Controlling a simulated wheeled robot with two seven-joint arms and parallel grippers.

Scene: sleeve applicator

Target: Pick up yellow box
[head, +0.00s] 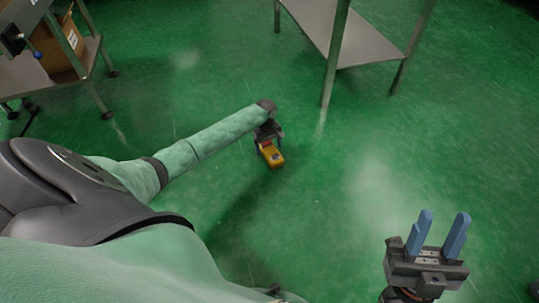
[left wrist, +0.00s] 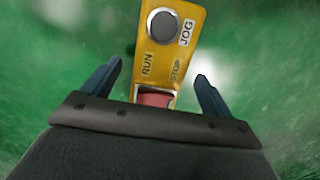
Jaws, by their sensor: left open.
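The yellow box (head: 272,155) shows in the head view just beyond the end of my left arm, over the green floor. In the left wrist view the yellow box (left wrist: 172,50) carries a round grey button, a red part and the words RUN, STOP and JOG. My left gripper (head: 268,136) is open, with its blue fingers (left wrist: 158,84) one on each side of the box's near end and gaps between. Whether the box rests on the floor is hard to tell. My right gripper (head: 440,232) is open and empty at the lower right.
A metal table (head: 345,35) with thin legs stands at the top. Another table (head: 60,80) with a cardboard box (head: 58,45) on it stands at the upper left. The green floor (head: 190,75) between them is clear.

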